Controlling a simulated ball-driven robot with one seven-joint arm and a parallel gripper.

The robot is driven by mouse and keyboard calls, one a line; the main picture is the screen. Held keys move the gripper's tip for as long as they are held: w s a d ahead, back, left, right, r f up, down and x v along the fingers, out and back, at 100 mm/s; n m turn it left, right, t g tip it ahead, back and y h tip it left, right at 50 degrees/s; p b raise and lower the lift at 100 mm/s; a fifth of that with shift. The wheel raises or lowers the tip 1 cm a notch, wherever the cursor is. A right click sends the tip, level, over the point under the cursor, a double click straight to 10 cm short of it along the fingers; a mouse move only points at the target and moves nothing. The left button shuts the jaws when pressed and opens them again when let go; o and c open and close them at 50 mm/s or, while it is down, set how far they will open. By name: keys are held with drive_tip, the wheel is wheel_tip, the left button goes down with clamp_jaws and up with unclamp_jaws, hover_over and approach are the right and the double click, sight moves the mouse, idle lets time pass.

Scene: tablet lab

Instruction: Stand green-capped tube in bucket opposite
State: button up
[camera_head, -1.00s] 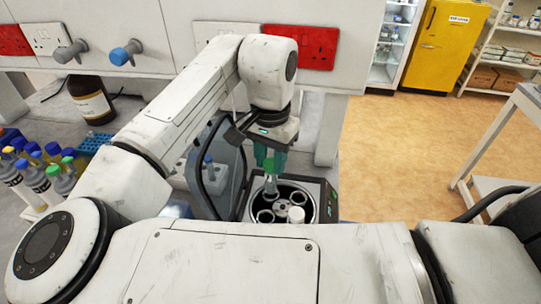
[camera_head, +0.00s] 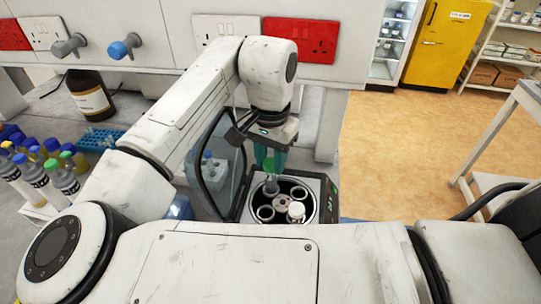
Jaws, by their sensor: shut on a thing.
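My gripper (camera_head: 270,162) is over the back of the open centrifuge (camera_head: 248,214), fingers pointing down. It is shut on the green-capped tube (camera_head: 270,186), whose green cap shows between the teal fingers. The tube is upright, its lower part at the back bucket of the rotor (camera_head: 280,201); I cannot tell how deep it sits in the bucket. A white-capped tube (camera_head: 296,211) stands in the bucket at the front right, opposite. An empty-looking bucket (camera_head: 265,213) is at the left.
The centrifuge lid (camera_head: 216,165) stands open at the left. Bottles with coloured caps (camera_head: 40,175) and a blue rack (camera_head: 100,138) are on the bench at left. A brown bottle (camera_head: 90,97) stands behind. Wall sockets and taps are at the back.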

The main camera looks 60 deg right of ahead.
sight(271, 175)
drive_tip(key=shift+f, duration=0.35)
idle(0.3)
drive_tip(key=shift+f+b, duration=0.3)
drive_tip(key=shift+f, duration=0.05)
drive_tip(key=shift+f+b, duration=0.4)
drive_tip(key=shift+f, duration=0.35)
drive_tip(key=shift+f, duration=0.35)
drive_tip(key=shift+f+b, duration=0.45)
drive_tip(key=shift+f, duration=0.2)
